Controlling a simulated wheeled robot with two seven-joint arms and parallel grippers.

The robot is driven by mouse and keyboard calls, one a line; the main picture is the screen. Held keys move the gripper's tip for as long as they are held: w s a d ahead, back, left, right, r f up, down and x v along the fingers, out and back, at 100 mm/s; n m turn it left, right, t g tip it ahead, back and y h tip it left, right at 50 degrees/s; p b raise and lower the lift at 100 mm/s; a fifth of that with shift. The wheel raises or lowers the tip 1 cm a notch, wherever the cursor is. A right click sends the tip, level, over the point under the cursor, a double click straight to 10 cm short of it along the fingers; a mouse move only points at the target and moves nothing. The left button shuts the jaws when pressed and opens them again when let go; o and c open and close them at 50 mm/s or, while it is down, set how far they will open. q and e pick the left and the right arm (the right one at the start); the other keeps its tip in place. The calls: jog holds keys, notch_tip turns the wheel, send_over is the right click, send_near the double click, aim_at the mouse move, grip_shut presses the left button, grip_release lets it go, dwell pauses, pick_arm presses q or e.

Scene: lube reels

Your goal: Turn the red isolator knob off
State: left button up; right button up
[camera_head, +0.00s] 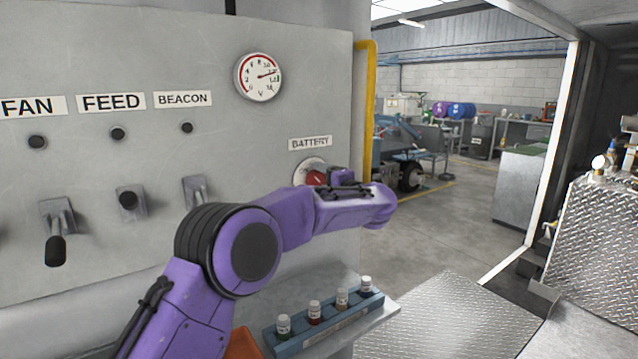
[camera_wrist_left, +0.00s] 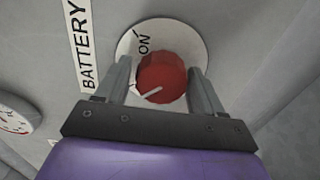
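The red isolator knob (camera_wrist_left: 162,78) sits on a round white plate (camera_wrist_left: 190,40) under the BATTERY label (camera_head: 310,143). In the head view the knob (camera_head: 316,178) is partly hidden by my left arm. In the left wrist view my left gripper (camera_wrist_left: 160,88) is open, with one finger on each side of the knob. I cannot tell if the fingers touch it. The word ON shows on the plate above the knob. A pale pointer line on the knob points to the lower left in the wrist view. My right gripper is not in view.
The grey panel carries a gauge (camera_head: 258,77) and levers under the FAN, FEED and BEACON labels. A yellow pipe (camera_head: 367,110) runs down the panel's right edge. A blue rack (camera_head: 325,322) with several small bottles stands on a ledge below my left arm.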

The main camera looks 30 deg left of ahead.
pick_arm(q)
jog(key=shift+o, duration=0.8)
jog(key=shift+w+d+f, duration=0.1)
jog(key=shift+w+d, duration=0.05)
jog(key=shift+w, duration=0.2)
jog(key=shift+s, duration=0.15)
jog(key=b+v, duration=0.2)
jog(key=v, duration=0.8)
jog(key=shift+d, duration=0.25)
jog(key=shift+f, duration=0.1)
